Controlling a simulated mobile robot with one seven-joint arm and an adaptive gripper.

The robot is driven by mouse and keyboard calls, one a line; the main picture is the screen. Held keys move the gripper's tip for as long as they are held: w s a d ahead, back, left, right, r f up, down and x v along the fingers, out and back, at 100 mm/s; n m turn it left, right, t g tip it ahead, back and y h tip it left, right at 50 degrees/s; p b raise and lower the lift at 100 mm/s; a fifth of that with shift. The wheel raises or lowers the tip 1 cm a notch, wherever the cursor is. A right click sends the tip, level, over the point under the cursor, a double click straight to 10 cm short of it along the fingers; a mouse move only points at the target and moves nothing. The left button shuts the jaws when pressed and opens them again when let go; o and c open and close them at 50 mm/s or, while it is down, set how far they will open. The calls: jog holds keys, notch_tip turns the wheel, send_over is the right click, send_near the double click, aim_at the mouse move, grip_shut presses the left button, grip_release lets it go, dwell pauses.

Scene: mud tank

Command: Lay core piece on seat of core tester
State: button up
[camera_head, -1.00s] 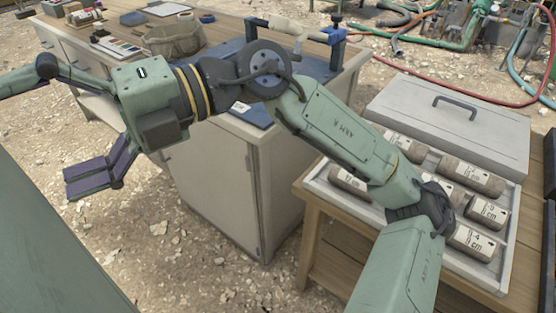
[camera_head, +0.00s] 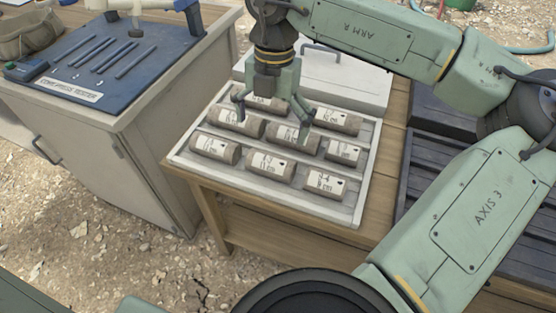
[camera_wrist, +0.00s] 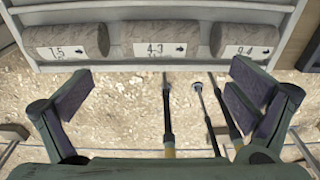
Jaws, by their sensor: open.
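Several grey-brown core pieces with white labels lie in rows in a shallow white tray (camera_head: 183,157). One core piece (camera_head: 290,137) lies under my gripper (camera_head: 272,126), which is open and points down over the tray. The core tester (camera_head: 148,68) has a dark blue base and a label on a grey cabinet at left. Its upper part is cut off by the frame, and I cannot make out the seat.
The tray stands on a wooden bench (camera_head: 385,185), with its grey lid (camera_head: 345,82) behind it. Dark slatted trays (camera_head: 415,165) are at right. A gap of gravel ground separates the bench from the grey cabinet (camera_head: 125,165). A canvas bag (camera_head: 28,35) sits at upper left.

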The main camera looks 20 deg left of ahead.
aim_at(271, 158)
jog(key=f, duration=0.4)
jog(key=shift+s+a+f+p, duration=0.1)
jog(key=shift+s+f+p, duration=0.35)
jog(key=shift+f+p, duration=0.95)
jog(key=shift+f, duration=1.7)
jog(key=shift+c, duration=0.2)
jog(key=c, duration=1.6)
notch_tip(271, 158, up, 10)
jog(key=shift+r+b, duration=0.1)
jog(key=shift+b, duration=1)
